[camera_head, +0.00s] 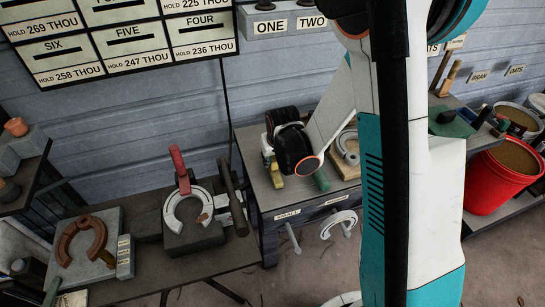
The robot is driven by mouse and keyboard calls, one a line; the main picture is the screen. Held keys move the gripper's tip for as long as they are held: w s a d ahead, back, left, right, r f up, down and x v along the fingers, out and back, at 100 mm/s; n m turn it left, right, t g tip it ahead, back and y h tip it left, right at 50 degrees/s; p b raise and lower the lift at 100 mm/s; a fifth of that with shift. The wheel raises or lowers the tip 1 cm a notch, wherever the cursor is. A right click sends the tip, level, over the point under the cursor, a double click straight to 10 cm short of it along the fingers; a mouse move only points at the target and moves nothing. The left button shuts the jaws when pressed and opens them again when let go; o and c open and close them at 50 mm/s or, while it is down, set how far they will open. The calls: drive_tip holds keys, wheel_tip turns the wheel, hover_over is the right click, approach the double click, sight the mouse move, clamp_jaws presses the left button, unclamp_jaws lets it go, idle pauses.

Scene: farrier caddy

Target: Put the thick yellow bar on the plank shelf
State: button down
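A small yellow piece (277,182) shows low beside my black wrist, over the top of the dark cabinet. It may be the thick yellow bar; most of it is hidden, and I cannot tell whether it is held or resting. My gripper (290,150) is above the cabinet top, seen from behind. Its fingers are hidden by the wrist, so their opening does not show. I cannot pick out the plank shelf with certainty; a shelf (487,138) at the right, partly behind my arm, carries several items.
A green cylinder (321,181) and a wooden block with a horseshoe (347,150) are near my gripper on the cabinet (262,200). A table at left holds an anvil-like block with a horseshoe (188,208). A red bucket (503,180) is at right. My arm hides the middle right.

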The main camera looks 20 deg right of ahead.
drive_tip(key=shift+f, duration=0.5)
drive_tip(key=c, duration=1.3)
unclamp_jaws()
drive_tip(key=v, duration=1.2)
